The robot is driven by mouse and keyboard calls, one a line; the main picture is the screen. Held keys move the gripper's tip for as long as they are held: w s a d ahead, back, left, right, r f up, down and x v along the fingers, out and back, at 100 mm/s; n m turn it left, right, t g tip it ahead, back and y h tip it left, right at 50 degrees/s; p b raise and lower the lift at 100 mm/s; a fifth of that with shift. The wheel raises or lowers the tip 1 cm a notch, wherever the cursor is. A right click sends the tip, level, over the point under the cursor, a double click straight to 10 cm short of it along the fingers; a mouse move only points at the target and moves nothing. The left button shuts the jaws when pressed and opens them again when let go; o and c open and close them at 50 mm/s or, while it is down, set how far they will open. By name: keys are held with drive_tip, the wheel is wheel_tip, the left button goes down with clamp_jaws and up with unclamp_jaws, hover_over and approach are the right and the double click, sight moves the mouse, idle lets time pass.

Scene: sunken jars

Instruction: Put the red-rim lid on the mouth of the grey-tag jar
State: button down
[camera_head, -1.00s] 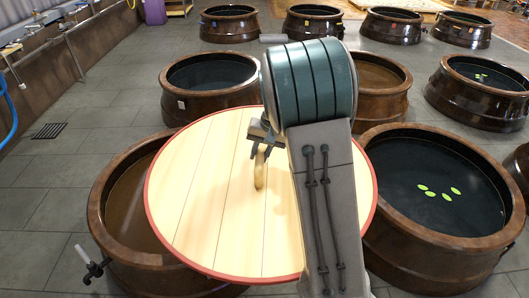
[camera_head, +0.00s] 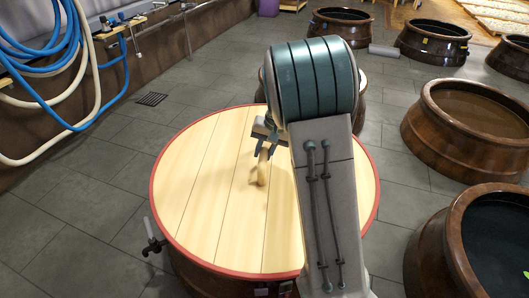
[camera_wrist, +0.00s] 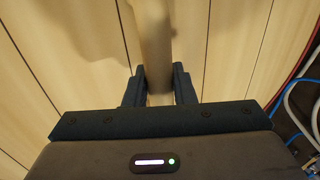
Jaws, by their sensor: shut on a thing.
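The red-rim lid (camera_head: 210,190) is a large round disc of pale planks with a red edge. It fills the middle of the head view. My gripper (camera_head: 264,150) is shut on the upright wooden handle of the lid; in the wrist view, the gripper's fingers (camera_wrist: 157,85) close on both sides of that handle (camera_wrist: 152,50). A brown jar (camera_head: 195,278) with a tap shows under the lid's near edge. Its mouth is hidden, and I cannot tell whether the lid touches it. I cannot make out for sure which jar bears the grey tag.
The tap (camera_head: 153,240) sticks out left of the lid. Another jar (camera_head: 362,85) is mostly hidden behind my arm. Open brown jars (camera_head: 470,120) stand to the right and far back. Blue and cream hoses (camera_head: 70,70) hang along the left wall.

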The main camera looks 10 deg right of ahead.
drive_tip(key=w+f+m, duration=0.1)
drive_tip(key=w+f, duration=0.1)
drive_tip(key=w+f+m+p, duration=0.1)
drive_tip(key=w+f, duration=0.1)
drive_tip(key=w+f+m+p, duration=0.1)
drive_tip(key=w+f, duration=0.1)
drive_tip(key=f, duration=0.1)
drive_tip(key=shift+w+d+t, duration=0.1)
drive_tip(key=shift+d+t, duration=0.25)
drive_tip(key=shift+t, duration=0.05)
drive_tip(key=shift+w+a+f+m+h+p, duration=0.6)
drive_tip(key=shift+w+f+m+p, duration=0.75)
drive_tip(key=shift+w+f+m, duration=1.85)
wheel_tip(320, 180, down, 8)
drive_tip(key=w+n+b, duration=0.1)
drive_tip(key=b, duration=0.4)
drive_tip(key=shift+w+f+n+t, duration=0.15)
drive_tip(key=shift+f+n+t, duration=0.05)
drive_tip(key=shift+n+t, duration=0.2)
drive_tip(key=shift+f+b, duration=0.25)
drive_tip(key=shift+b, duration=0.2)
drive_tip(key=c, duration=1.1)
unclamp_jaws()
drive_tip(key=p+v, duration=0.4)
drive_tip(key=v, duration=1)
drive_tip(key=shift+f, duration=0.1)
